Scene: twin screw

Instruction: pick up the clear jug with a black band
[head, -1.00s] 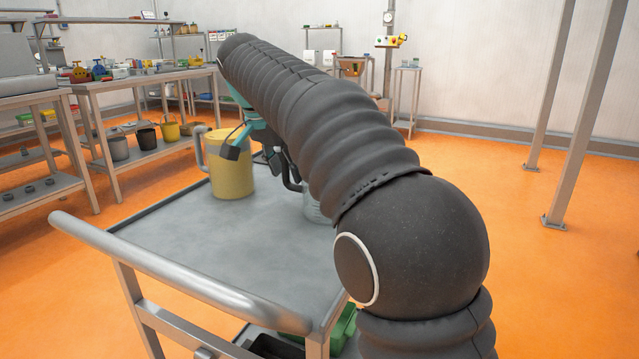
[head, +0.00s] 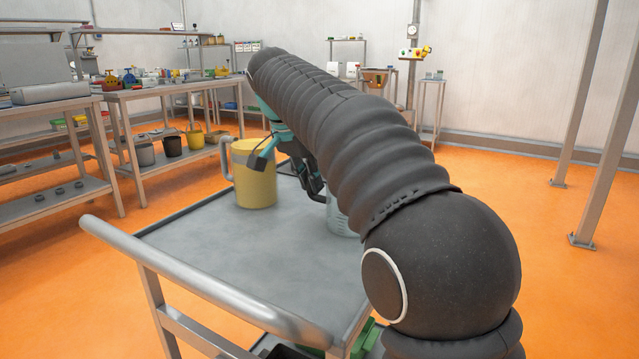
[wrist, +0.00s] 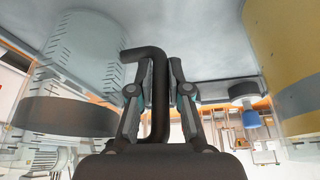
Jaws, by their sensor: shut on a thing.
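The clear jug with a black band (wrist: 75,65) fills the left of the wrist view, its dark band (wrist: 65,116) around it. Its black handle (wrist: 157,110) runs between the fingers of my gripper (wrist: 160,68), which is shut on it. In the head view the clear jug (head: 340,222) shows only in part, at the cart top, mostly hidden behind my arm. My gripper (head: 311,182) is beside it there. I cannot tell whether the jug's base touches the cart.
A yellow jug (head: 255,180) stands on the grey cart top (head: 240,255), left of my gripper; it also shows at the right of the wrist view (wrist: 285,50). The cart's push rail (head: 190,280) is nearest. Shelving benches (head: 175,98) stand at the left. Orange floor is open at the right.

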